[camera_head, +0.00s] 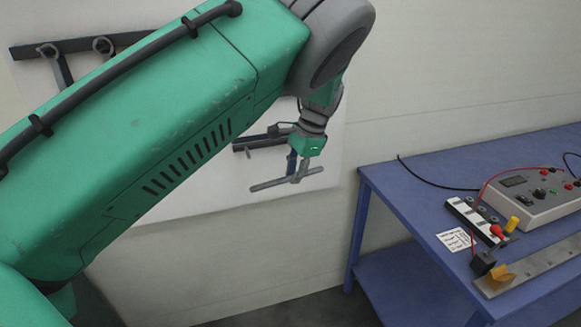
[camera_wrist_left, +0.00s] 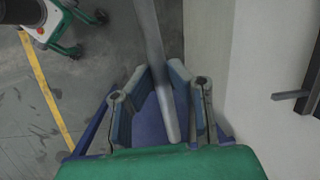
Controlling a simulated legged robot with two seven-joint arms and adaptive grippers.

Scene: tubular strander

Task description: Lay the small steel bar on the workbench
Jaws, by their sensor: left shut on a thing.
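The small steel bar (camera_head: 268,185) is a thin grey rod held roughly level, with its left end a little lower, in front of the white wall panel. My left gripper (camera_head: 299,170) is shut on the bar near its middle, and the bar sticks out on both sides. In the left wrist view the bar (camera_wrist_left: 152,42) runs between the two fingers of the gripper (camera_wrist_left: 164,88). The blue workbench (camera_head: 405,190) stands to the right in the head view, apart from the bar. My right gripper is not in view.
On the workbench are a grey control box (camera_head: 535,190), a small terminal block (camera_head: 475,218), a label card (camera_head: 455,240) and a long metal plate (camera_head: 540,262). A black cable (camera_head: 430,180) crosses its back. Dark wall brackets (camera_head: 262,141) sit behind my gripper.

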